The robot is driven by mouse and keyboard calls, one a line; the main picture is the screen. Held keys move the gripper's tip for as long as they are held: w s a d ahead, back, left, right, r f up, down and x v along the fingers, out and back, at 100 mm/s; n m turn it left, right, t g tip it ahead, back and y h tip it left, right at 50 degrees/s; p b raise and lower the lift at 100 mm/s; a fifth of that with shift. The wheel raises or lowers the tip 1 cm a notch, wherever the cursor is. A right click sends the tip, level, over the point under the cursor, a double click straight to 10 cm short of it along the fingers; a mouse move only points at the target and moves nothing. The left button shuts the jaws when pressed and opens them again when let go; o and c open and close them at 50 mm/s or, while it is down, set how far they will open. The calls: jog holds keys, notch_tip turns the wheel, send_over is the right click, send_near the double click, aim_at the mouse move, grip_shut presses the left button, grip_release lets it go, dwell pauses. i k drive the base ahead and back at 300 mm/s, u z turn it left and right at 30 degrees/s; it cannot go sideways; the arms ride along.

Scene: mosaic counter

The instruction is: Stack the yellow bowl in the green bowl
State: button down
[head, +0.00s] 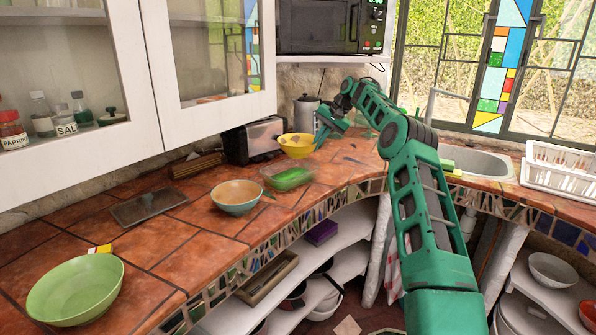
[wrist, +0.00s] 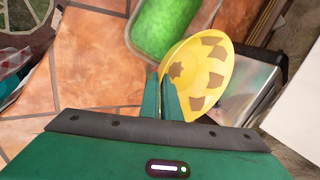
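The yellow bowl (head: 297,147) is at the back of the counter, in front of the toaster. In the wrist view the yellow bowl (wrist: 207,78) shows its inside with brown patches. My gripper (head: 320,136) is at the bowl's right side. In the wrist view its two fingers (wrist: 161,88) are close together, with the bowl's rim between them. I cannot tell whether the bowl is lifted off the counter. The green bowl (head: 75,291) stands upright and empty at the front left of the counter, far from my gripper.
A clear container with green contents (head: 288,178) is just in front of the yellow bowl. A teal bowl (head: 237,197), a dark flat plate (head: 148,207) and a small colored block (head: 100,249) lie toward the green bowl. Cabinets (head: 70,90) overhang the left side.

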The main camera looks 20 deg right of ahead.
aim_at(88, 302)
jog(key=k, duration=1)
